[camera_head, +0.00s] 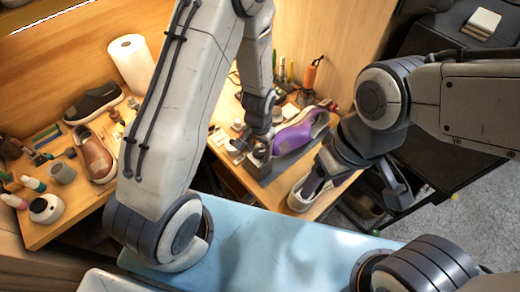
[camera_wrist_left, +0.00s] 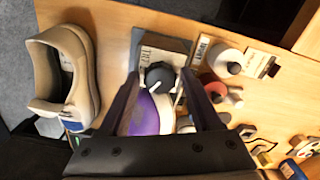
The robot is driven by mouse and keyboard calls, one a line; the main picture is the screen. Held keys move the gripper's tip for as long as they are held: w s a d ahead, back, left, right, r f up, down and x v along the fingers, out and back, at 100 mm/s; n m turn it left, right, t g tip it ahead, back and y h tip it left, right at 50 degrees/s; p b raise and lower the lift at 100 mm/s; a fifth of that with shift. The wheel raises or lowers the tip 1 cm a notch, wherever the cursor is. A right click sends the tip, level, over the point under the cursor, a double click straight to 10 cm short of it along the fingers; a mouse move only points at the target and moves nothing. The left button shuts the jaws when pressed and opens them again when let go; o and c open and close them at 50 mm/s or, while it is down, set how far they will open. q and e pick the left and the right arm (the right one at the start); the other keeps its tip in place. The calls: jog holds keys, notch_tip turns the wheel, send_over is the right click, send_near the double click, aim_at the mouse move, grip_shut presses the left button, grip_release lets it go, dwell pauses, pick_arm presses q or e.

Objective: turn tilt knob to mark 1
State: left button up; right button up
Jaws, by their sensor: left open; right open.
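A round black knob (camera_wrist_left: 159,76) with a white pointer line shows in the left wrist view, at the front of a dark stand (camera_wrist_left: 172,44). The pointer slants toward the lower left; I cannot read which mark it points at. My left gripper (camera_wrist_left: 163,86) is open, with one finger on each side of the knob and gaps visible. In the head view the left gripper (camera_head: 257,150) is at the stand, and the knob is hidden there. A purple shoe (camera_head: 300,132) sits on the stand. My right gripper (camera_head: 355,188) is open and empty near the table's right edge.
A beige shoe (camera_head: 303,200) stands between the stand and the right gripper. Bottles (camera_wrist_left: 225,61) and small items crowd the stand's other side. A brown shoe (camera_head: 95,155), black shoe (camera_head: 93,102) and paper roll (camera_head: 131,62) are at the left.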

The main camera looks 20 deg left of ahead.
pick_arm(q)
jog(key=n, duration=0.6)
grip_shut()
jog(key=shift+m, duration=1.1)
grip_release()
jog(key=shift+r+p, duration=0.15)
jog(key=shift+p, duration=0.25)
notch_tip(320, 180, up, 5)
jog(key=p, duration=0.4)
